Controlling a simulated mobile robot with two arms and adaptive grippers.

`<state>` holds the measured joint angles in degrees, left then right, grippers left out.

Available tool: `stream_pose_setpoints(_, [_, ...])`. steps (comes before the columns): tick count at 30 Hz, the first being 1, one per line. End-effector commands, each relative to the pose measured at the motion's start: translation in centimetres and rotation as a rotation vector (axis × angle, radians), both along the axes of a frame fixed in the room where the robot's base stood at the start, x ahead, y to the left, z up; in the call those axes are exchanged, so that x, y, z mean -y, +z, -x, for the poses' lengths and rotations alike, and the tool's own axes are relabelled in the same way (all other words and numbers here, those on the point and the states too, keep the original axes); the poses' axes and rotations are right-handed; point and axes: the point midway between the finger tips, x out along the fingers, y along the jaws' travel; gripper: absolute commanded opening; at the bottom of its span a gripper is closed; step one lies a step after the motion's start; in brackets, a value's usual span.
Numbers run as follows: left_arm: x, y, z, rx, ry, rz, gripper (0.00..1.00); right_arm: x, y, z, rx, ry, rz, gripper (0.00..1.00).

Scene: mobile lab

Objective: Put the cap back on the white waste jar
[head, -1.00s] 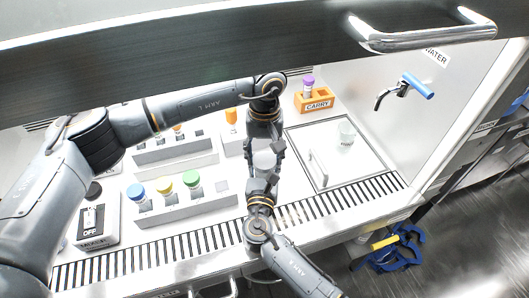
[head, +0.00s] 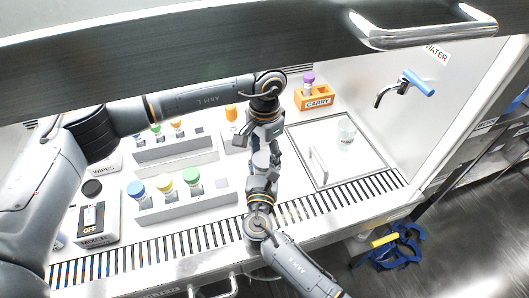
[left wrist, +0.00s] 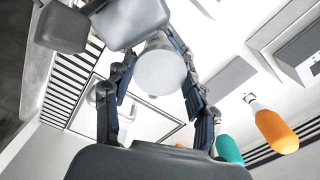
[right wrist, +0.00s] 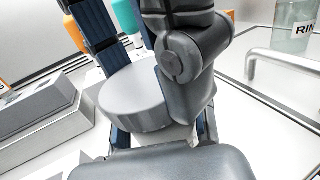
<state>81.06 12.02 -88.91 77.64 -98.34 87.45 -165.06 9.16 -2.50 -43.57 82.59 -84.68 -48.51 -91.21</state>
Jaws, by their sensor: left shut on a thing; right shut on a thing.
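The white cap (left wrist: 160,70) is a pale round disc between the fingers of my left gripper (head: 265,142), which reaches down from above. The cap also shows large in the right wrist view (right wrist: 130,95). My right gripper (head: 262,172) comes up from the front, shut on the white waste jar (right wrist: 180,133), of which only a small part shows below the cap. The two grippers face each other closely above the bench, with cap and jar between them. The left gripper hides much of the jar, and I cannot tell whether the cap is seated.
A rack of tubes with blue, yellow and green caps (head: 190,211) stands at left, another rack behind it. A switch box (head: 95,220) is at far left. A glass beaker (head: 346,132) stands on the tray (head: 365,165) at right; the orange CARRY rack (head: 314,101) is behind.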

Motion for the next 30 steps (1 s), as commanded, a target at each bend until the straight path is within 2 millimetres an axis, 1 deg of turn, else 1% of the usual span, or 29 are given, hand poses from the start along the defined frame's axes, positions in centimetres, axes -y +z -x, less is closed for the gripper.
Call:
stream_pose_setpoints(5, [0.0,0.1,0.0,0.001,0.002,0.001,0.43,0.1,-0.1,0.0,-0.002,-0.001,0.001,0.0])
stream_pose_setpoints(6, [0.0,0.1,0.0,0.001,0.002,0.001,0.64,0.1,-0.1,0.0,-0.002,-0.001,0.001,0.0])
stream_pose_setpoints(8, [0.0,0.1,0.0,0.001,0.003,0.001,0.76,0.1,-0.1,0.0,-0.002,-0.001,0.001,0.0])
stream_pose_setpoints(9, [0.0,0.1,0.0,0.001,0.003,0.001,0.79,0.1,-0.1,0.0,-0.002,-0.001,0.001,0.0])
stream_pose_setpoints(17, [0.0,0.0,0.0,0.001,0.004,0.001,0.79,0.1,-0.1,0.0,-0.002,-0.001,0.001,0.0])
stream_pose_setpoints(20, [0.0,0.4,0.0,0.001,0.004,0.002,0.79,0.0,-0.1,0.0,-0.002,-0.001,0.001,0.0])
stream_pose_setpoints(23, [0.0,1.3,-0.1,0.003,0.004,0.002,0.79,0.0,-0.1,0.0,-0.002,-0.001,0.001,0.0])
stream_pose_setpoints(27, [0.0,3.2,-0.1,0.003,0.003,0.002,0.79,0.0,-0.1,0.0,-0.002,-0.001,0.001,0.0])
stream_pose_setpoints(30, [0.0,4.3,-0.1,0.002,0.003,0.0,0.79,0.0,-0.1,0.0,-0.002,-0.001,0.001,0.0])
